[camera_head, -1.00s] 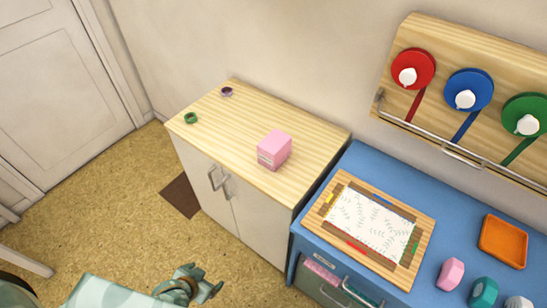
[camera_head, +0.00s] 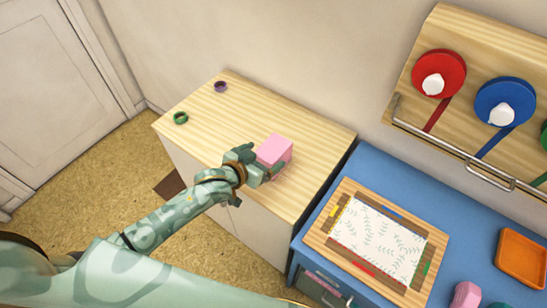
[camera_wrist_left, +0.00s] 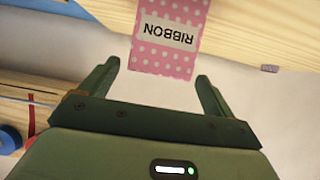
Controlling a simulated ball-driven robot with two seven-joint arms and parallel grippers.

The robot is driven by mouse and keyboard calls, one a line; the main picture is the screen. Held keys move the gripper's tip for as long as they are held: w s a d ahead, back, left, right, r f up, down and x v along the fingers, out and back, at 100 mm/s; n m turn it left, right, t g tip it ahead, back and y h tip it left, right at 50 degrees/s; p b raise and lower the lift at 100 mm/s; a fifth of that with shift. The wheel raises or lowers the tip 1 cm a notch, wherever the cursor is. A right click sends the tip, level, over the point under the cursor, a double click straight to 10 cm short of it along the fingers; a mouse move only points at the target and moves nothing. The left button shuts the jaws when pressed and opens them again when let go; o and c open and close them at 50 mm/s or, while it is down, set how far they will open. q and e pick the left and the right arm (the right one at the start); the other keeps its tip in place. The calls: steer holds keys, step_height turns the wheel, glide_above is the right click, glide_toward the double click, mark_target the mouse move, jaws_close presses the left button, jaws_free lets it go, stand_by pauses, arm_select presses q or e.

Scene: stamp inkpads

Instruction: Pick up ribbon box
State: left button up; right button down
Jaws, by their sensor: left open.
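The pink ribbon box (camera_head: 274,150) stands on the wooden top of the cabinet. In the left wrist view the ribbon box (camera_wrist_left: 169,38) shows white polka dots and a white label reading RIBBON, upside down. My left gripper (camera_head: 262,160) is at the near side of the box, in front of its lower part. In the left wrist view my left gripper (camera_wrist_left: 158,72) is open, with one finger to each side of the box's lower edge in the picture. The box lies just beyond and between the fingertips, and I cannot tell whether they touch it. My right gripper is not in view.
A green ring (camera_head: 181,118) and a purple ring (camera_head: 220,86) lie at the left of the cabinet top (camera_head: 300,135). A blue surface to the right holds a framed leaf-pattern sheet (camera_head: 378,238) and an orange tray (camera_head: 524,262). Ribbon spools (camera_head: 438,76) hang on the wall.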

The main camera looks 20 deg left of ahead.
mark_target(269, 152)
arm_select(q)
steer(key=b+x, duration=0.1)
steer(key=x, duration=0.3)
steer(key=shift+w+d+b, duration=0.2)
steer(key=shift+w+b, duration=0.1)
steer(key=shift+b, duration=0.05)
steer(key=shift+w+d+f, duration=0.15)
steer(key=shift+w, duration=0.25)
steer(key=shift+s, duration=0.1)
steer(key=shift+c, duration=0.3)
steer(key=c, duration=1.1)
steer(key=shift+c, duration=0.2)
steer(key=shift+o, duration=0.2)
